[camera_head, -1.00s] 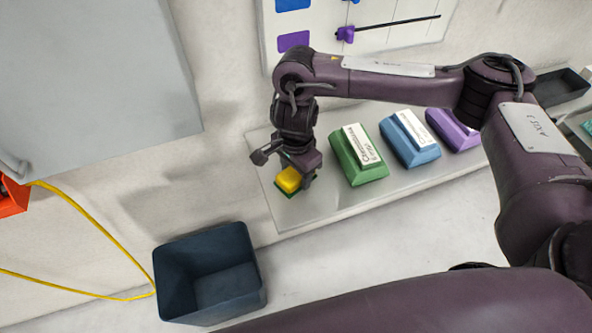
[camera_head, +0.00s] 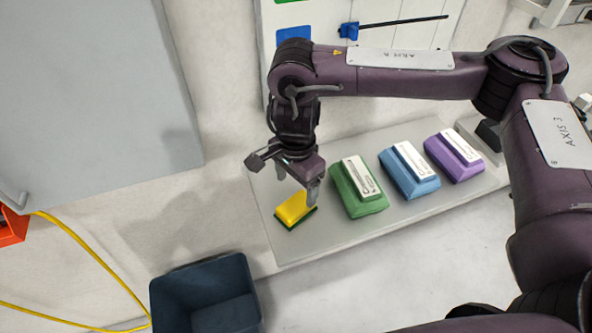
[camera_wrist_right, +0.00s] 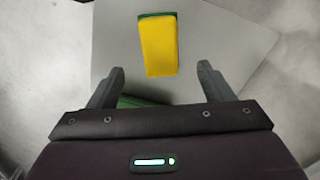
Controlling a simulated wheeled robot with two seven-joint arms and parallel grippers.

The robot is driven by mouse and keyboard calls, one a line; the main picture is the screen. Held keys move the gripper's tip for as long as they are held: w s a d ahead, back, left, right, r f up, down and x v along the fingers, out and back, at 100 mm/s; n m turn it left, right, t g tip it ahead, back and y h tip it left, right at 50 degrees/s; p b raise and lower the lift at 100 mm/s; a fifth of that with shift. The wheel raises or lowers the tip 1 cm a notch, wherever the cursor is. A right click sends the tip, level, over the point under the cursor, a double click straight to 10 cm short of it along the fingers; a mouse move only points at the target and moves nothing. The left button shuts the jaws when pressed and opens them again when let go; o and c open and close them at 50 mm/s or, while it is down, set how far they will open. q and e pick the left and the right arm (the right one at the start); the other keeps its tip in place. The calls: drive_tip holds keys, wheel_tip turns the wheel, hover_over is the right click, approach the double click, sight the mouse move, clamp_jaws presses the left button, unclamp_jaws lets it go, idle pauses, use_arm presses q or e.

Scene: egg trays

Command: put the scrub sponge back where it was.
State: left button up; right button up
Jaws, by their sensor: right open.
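The scrub sponge (camera_head: 296,208), yellow with a green underside, lies on the left end of the pale grey shelf board (camera_head: 330,237). My right gripper (camera_head: 297,186) is open above the sponge, fingers pointing down and apart from it. In the right wrist view the sponge (camera_wrist_right: 159,47) lies beyond and between the spread fingertips of my right gripper (camera_wrist_right: 161,80), with nothing between them. My left gripper is not in view.
Green (camera_head: 357,192), blue (camera_head: 410,172) and purple (camera_head: 454,157) labelled blocks stand in a row right of the sponge. A dark blue bin (camera_head: 207,292) is below left of the board. A wall chart (camera_head: 385,32) hangs behind. A yellow cable (camera_head: 85,255) runs at left.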

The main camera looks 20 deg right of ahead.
sight(296, 205)
drive_tip(key=shift+r, duration=2)
